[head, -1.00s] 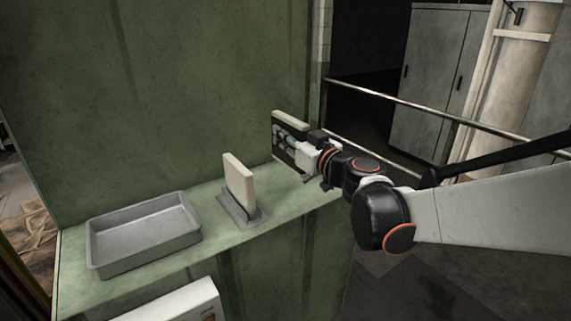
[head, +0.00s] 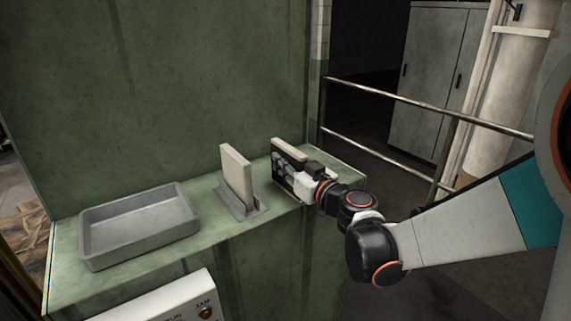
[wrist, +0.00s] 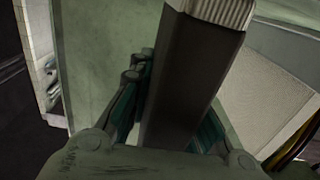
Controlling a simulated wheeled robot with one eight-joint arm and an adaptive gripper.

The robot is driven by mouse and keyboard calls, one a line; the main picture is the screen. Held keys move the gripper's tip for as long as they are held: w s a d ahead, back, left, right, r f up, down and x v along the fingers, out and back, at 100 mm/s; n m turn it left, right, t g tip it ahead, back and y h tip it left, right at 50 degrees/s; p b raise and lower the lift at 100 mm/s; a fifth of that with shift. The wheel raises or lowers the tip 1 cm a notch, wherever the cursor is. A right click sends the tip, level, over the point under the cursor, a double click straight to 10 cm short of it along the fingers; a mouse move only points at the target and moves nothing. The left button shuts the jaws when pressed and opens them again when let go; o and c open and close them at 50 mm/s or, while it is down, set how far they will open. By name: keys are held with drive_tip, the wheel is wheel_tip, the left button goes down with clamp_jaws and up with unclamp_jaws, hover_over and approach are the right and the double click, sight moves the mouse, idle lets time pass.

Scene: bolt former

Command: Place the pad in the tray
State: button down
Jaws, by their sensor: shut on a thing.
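My gripper (head: 293,175) is shut on a pad (head: 290,149), which is upright with a pale edge and a dark face. In the wrist view the held pad (wrist: 190,80) shows as a dark slab with a ridged pale end, between the fingers (wrist: 165,105). The grey tray (head: 92,249) stands at the left end of the green ledge and looks empty. My gripper is at the ledge's right part, well right of the tray. I cannot tell whether the held pad touches the ledge.
A second pale pad (head: 236,174) stands upright in a grey holder (head: 243,213), between the tray and my gripper. A green wall (head: 170,90) rises behind the ledge (head: 200,243). A white control box (head: 165,302) sits below its front edge. A metal railing (head: 430,108) runs at the right.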

drive_tip(key=shift+f, duration=0.15)
drive_tip(key=c, duration=1.5)
unclamp_jaws()
drive_tip(key=shift+s+r, duration=0.1)
drive_tip(key=shift+r, duration=0.1)
drive_tip(key=shift+p+v, duration=0.95)
drive_tip(key=shift+v, duration=5)
